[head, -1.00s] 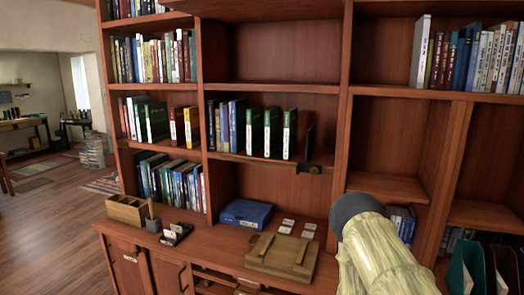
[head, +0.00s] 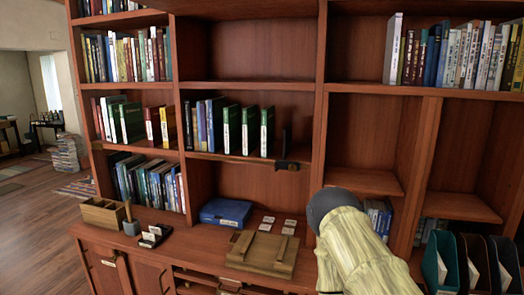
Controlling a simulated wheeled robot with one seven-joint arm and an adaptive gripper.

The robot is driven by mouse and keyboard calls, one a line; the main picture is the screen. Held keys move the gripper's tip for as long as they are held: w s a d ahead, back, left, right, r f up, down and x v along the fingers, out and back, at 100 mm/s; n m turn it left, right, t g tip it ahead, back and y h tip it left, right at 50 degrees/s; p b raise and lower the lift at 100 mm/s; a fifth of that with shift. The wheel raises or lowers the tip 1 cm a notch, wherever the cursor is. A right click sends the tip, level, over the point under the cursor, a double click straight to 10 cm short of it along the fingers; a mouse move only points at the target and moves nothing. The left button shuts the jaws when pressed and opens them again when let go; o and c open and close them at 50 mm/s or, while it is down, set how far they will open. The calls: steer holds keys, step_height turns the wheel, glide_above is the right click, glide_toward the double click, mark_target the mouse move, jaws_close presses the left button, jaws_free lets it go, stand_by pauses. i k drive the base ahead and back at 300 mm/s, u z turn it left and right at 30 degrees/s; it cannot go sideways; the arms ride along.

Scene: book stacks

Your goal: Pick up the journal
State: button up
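No single item is clearly marked as the journal. Three matching green volumes (head: 249,130) with pale spine labels stand upright on the middle shelf, left of a black bookend (head: 287,148). My arm, in a cream sleeve with a dark rounded end, reaches in from the lower right, in front of the bookcase.
The desk ledge holds a blue box (head: 225,213), a wooden board (head: 262,252), several small cards (head: 290,231), a wooden caddy (head: 103,212) and a pen cup (head: 131,227). File holders (head: 441,262) stand at lower right. Open floor (head: 30,220) lies left.

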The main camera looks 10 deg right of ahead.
mark_target(231, 113)
steer(key=k, duration=1.3)
steer(key=u, duration=0.8)
steer(key=i, duration=1.05)
steer(key=u, duration=0.85)
steer(key=i, duration=1.6)
steer(key=z, duration=0.55)
steer(key=i, duration=0.9)
steer(key=z, duration=1.5)
steer(key=i, duration=0.5)
steer(key=z, duration=0.5)
